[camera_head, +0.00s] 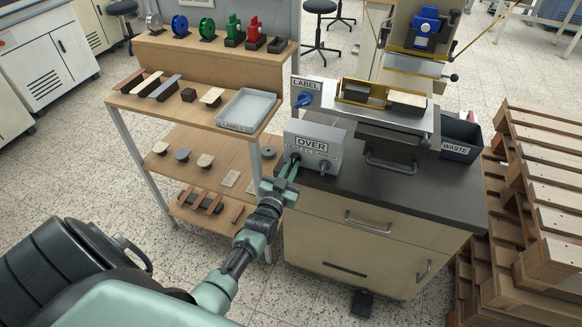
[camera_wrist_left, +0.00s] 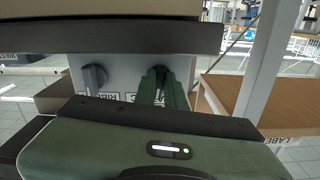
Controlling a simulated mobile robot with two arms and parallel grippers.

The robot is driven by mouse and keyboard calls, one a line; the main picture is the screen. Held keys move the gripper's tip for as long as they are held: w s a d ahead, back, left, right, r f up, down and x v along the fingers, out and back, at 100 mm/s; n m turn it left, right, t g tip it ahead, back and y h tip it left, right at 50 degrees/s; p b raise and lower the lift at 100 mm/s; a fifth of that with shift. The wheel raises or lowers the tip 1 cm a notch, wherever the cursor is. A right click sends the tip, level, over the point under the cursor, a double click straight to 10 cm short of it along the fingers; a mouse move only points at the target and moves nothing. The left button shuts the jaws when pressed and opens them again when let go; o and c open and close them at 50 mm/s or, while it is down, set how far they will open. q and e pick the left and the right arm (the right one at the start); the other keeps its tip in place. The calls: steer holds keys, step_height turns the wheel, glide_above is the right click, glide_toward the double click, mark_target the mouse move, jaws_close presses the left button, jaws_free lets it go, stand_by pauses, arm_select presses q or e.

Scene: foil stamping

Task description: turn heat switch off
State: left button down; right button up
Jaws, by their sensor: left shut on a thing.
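A grey control box (camera_head: 312,150) marked "OVER" stands at the front left of the dark cabinet top. Two dark knobs sit low on its front. My left gripper (camera_head: 291,166) reaches the left knob (camera_head: 296,157) from the front, its green fingers shut on it. The right knob (camera_head: 325,165) is free. In the left wrist view, which is upside down, the fingers (camera_wrist_left: 165,86) close around a dark knob that they partly hide, and the free knob (camera_wrist_left: 95,78) is to its left. The small labels cannot be read, so which knob is the heat switch is unclear. My right gripper is out of view.
The press bed (camera_head: 385,113) and a "WASTE" bin (camera_head: 461,141) are to the right. A wooden shelf (camera_head: 150,104) with tools and a grey tray (camera_head: 248,109) stands close on the left.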

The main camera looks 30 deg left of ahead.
arm_select(q)
steer(key=shift+n, duration=0.7)
steer(key=shift+d+f, duration=0.1)
steer(key=c, duration=1.5)
jaws_free()
steer(key=shift+n, duration=0.3)
steer(key=v, duration=0.8)
